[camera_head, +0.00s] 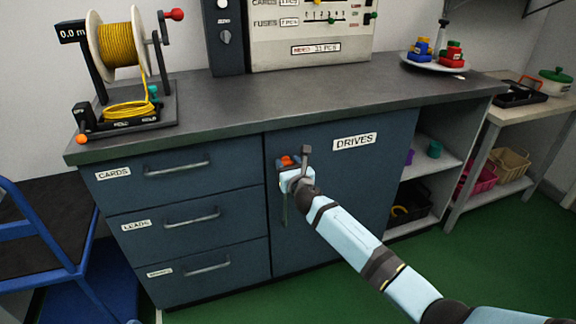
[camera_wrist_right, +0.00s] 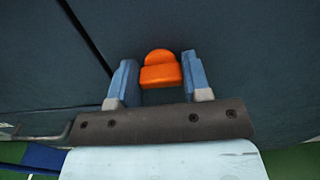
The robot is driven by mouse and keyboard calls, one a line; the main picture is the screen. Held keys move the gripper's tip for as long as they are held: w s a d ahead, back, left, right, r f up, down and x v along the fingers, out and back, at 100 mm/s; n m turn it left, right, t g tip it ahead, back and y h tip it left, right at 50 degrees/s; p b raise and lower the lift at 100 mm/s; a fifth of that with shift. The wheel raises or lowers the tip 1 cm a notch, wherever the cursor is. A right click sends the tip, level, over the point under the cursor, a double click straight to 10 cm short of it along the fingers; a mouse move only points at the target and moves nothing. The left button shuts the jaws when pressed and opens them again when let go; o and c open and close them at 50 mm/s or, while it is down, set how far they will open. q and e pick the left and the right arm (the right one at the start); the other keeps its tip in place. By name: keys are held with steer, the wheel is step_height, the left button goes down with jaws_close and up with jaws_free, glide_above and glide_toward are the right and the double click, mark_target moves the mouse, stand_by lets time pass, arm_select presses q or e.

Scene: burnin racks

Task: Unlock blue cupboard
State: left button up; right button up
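The blue cupboard (camera_head: 345,205) is the closed dark blue door labelled DRIVES under the worktop. An orange lock knob (camera_head: 287,160) is at the door's upper left; it also shows in the right wrist view (camera_wrist_right: 160,73). My right gripper (camera_head: 291,170) is at the knob. In the wrist view its two blue fingers (camera_wrist_right: 161,82) stand apart on either side of the knob, with a small gap at each side, so it is open. The gripper partly hides the lock and the door's handle area in the head view. My left gripper is not in view.
Three closed drawers with bar handles (camera_head: 180,168) are left of the door. A yellow cable reel (camera_head: 118,45) stands on the worktop (camera_head: 290,100). Open shelves (camera_head: 425,165) are right of the door. A blue cart (camera_head: 45,240) is at the lower left.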

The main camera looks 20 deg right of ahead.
steer(key=shift+m, duration=0.3)
steer(key=shift+c, duration=0.3)
steer(key=shift+m, duration=1)
steer(key=m, duration=0.3)
steer(key=shift+d+f+m, duration=0.1)
steer(key=shift+m, duration=0.2)
steer(key=m, duration=0.3)
steer(key=shift+m, duration=0.3)
steer(key=m, duration=0.3)
steer(key=shift+d+f+m, duration=0.1)
steer(key=shift+m, duration=0.2)
steer(key=shift+m+p, duration=0.3)
steer(key=shift+m, duration=1.5)
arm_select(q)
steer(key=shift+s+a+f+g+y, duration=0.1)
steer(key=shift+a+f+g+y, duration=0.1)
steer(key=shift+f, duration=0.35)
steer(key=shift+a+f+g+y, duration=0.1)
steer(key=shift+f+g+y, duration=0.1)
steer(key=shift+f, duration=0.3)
arm_select(e)
steer(key=shift+m, duration=0.4)
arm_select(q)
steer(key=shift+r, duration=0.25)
